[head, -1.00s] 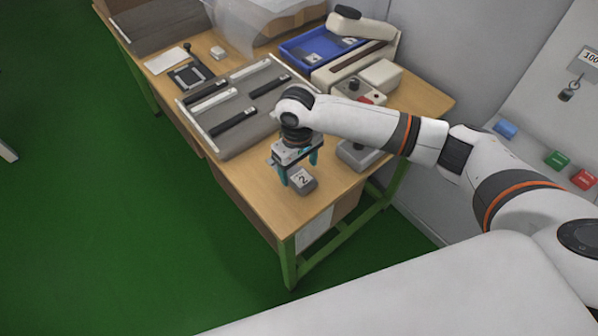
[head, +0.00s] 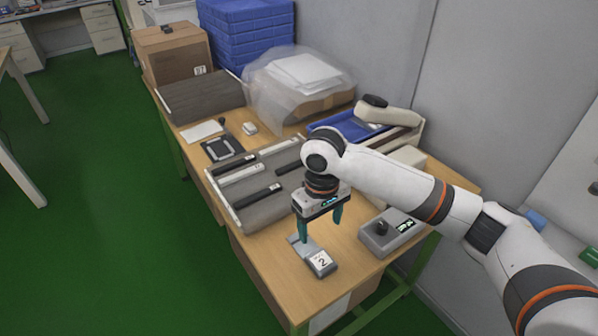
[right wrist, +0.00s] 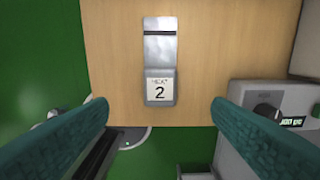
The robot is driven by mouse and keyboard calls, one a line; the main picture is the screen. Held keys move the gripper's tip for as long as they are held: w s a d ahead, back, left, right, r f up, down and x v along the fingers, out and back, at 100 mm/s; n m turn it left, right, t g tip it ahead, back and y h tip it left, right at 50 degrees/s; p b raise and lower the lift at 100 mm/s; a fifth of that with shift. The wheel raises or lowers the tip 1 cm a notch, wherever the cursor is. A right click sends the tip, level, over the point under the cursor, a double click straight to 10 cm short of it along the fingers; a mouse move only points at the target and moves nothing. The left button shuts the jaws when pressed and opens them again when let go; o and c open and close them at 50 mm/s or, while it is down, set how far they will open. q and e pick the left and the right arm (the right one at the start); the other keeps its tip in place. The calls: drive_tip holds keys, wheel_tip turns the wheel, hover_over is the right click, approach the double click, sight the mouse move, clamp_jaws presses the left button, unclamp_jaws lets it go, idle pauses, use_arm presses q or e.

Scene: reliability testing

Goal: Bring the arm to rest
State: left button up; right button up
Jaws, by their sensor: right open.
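My right arm reaches in from the right in the head view. Its right gripper (head: 321,230) has teal fingers, which are spread apart with nothing between them. It hangs over the near part of the wooden table. Below the fingertips lies a small grey block with a white label "2" (head: 320,262) and a shiny metal plate at its far end. In the right wrist view the block (right wrist: 160,90) lies on the table, apart from both fingers (right wrist: 160,108). My left gripper is not in view.
A grey control box (head: 388,232) with a knob and display stands right of the gripper. A grey slotted tray (head: 262,212) lies to the left. Behind are a blue tray (head: 345,124), a plastic-covered box (head: 300,85) and stacked blue crates (head: 248,35). Green floor lies left.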

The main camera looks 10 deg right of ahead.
drive_tip(key=s+a+f+y, duration=0.1)
drive_tip(key=s+a+f, duration=0.1)
drive_tip(key=s+a+f+n+y, duration=0.1)
drive_tip(key=s+a+f, duration=0.2)
drive_tip(key=shift+s+a+f+n+t, duration=0.1)
drive_tip(key=shift+a+f+n+t, duration=0.1)
drive_tip(key=shift+n+t, duration=0.1)
drive_tip(key=shift+t+y, duration=0.8)
drive_tip(key=shift+y, duration=0.1)
drive_tip(key=s+f, duration=0.1)
drive_tip(key=s, duration=0.1)
drive_tip(key=s+a+f, duration=0.1)
drive_tip(key=s, duration=0.1)
drive_tip(key=s+a+f, duration=0.1)
drive_tip(key=s, duration=0.1)
drive_tip(key=shift+s+f, duration=0.1)
drive_tip(key=s+d+f+m+t+h, duration=0.2)
drive_tip(key=s+d+f+m+h, duration=0.15)
drive_tip(key=s+d, duration=0.9)
wheel_tip(320, 180, down, 27)
drive_tip(key=s+g, duration=0.1)
drive_tip(key=g, duration=0.1)
drive_tip(key=s+d+f, duration=0.2)
drive_tip(key=s+f, duration=1.2)
drive_tip(key=s, duration=0.2)
drive_tip(key=shift+d+f+g, duration=0.15)
drive_tip(key=shift+d+g, duration=0.15)
drive_tip(key=shift+g, duration=0.1)
